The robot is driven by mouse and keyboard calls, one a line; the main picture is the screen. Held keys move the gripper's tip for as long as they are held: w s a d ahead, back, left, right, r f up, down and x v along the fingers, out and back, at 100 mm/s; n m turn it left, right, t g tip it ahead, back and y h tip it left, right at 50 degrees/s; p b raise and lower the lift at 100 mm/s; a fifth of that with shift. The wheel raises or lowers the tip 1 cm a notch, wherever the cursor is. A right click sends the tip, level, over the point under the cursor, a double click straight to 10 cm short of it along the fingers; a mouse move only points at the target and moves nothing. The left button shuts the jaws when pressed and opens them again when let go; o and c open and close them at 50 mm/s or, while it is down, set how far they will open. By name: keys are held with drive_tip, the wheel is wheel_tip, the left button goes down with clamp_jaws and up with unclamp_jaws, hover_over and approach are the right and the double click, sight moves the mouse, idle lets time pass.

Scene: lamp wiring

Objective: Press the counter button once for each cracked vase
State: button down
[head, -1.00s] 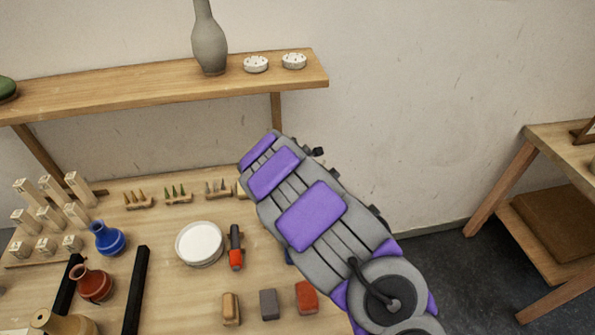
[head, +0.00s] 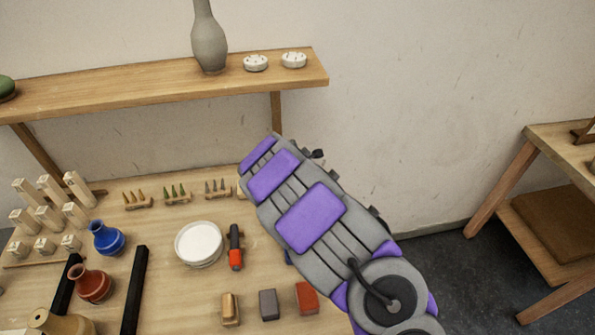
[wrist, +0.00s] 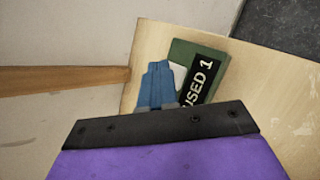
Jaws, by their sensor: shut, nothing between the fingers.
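A green counter box (wrist: 206,58) lies on the table in the wrist view, with a black label reading "USED 1" and a pale patch partly behind my fingers. My gripper (wrist: 158,68) is shut and empty, its blue fingertips over or beside the box's left part. I cannot tell whether they touch it, and I cannot make out the button. In the head view my arm hides the box. A blue vase (head: 106,239), a red-brown vase (head: 92,284) and a tan vase (head: 62,322) are at the table's left. Cracks cannot be made out at this size.
A grey vase (head: 209,42) and two small white dishes stand on the shelf (head: 150,88). On the table are a white round dish (head: 199,243), a red-and-black tool (head: 235,248), several blocks, dark bars (head: 134,290) and racks of cones. A side table (head: 560,145) is at the right.

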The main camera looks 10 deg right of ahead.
idle(0.3)
drive_tip(key=shift+r+p, duration=0.95)
drive_tip(key=shift+r+p, duration=2.3)
drive_tip(key=shift+r, duration=0.15)
